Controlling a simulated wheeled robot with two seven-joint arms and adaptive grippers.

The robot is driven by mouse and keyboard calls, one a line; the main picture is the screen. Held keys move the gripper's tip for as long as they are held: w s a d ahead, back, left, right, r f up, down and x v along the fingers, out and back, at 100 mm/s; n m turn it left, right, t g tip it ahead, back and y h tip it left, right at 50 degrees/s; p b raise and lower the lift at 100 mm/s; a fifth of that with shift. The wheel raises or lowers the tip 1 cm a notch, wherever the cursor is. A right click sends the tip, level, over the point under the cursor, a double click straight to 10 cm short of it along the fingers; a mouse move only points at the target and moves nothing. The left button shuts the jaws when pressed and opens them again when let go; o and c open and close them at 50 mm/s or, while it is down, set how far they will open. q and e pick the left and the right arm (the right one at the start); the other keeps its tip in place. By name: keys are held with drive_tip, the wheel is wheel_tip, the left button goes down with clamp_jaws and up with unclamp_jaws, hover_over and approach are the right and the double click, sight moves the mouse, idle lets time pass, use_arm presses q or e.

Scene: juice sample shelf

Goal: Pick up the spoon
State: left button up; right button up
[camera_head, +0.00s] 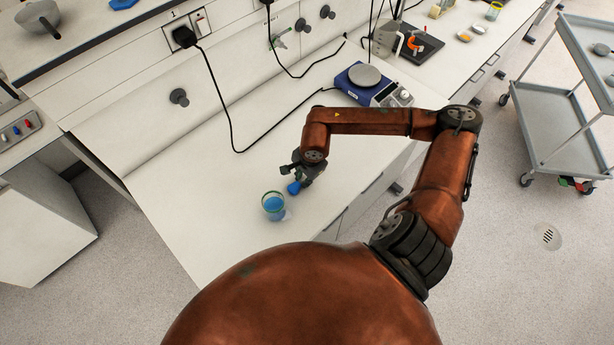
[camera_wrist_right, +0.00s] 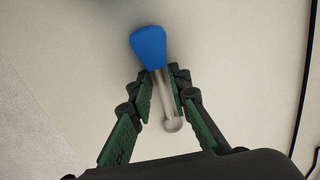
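The spoon (camera_wrist_right: 150,48) has a wide blue end and a thin pale metal shaft with a rounded tip, as the right wrist view shows. In the head view only its blue part (camera_head: 293,188) shows, low by the white bench top. My right gripper (camera_head: 305,172) is over it. In the right wrist view, the fingers of my right gripper (camera_wrist_right: 163,88) stand close on either side of the shaft. I cannot tell whether the pads touch it, or whether the spoon is off the bench. My left gripper is not in view.
A glass beaker of blue liquid (camera_head: 273,204) stands close to the gripper, near the bench's front edge. A blue device with a round plate (camera_head: 362,82) stands farther back. A black cable (camera_head: 228,112) hangs onto the bench top (camera_head: 205,170), whose left part is clear.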

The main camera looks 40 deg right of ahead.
drive_tip(key=shift+c, duration=0.4)
clamp_jaws()
drive_tip(key=shift+r, duration=0.1)
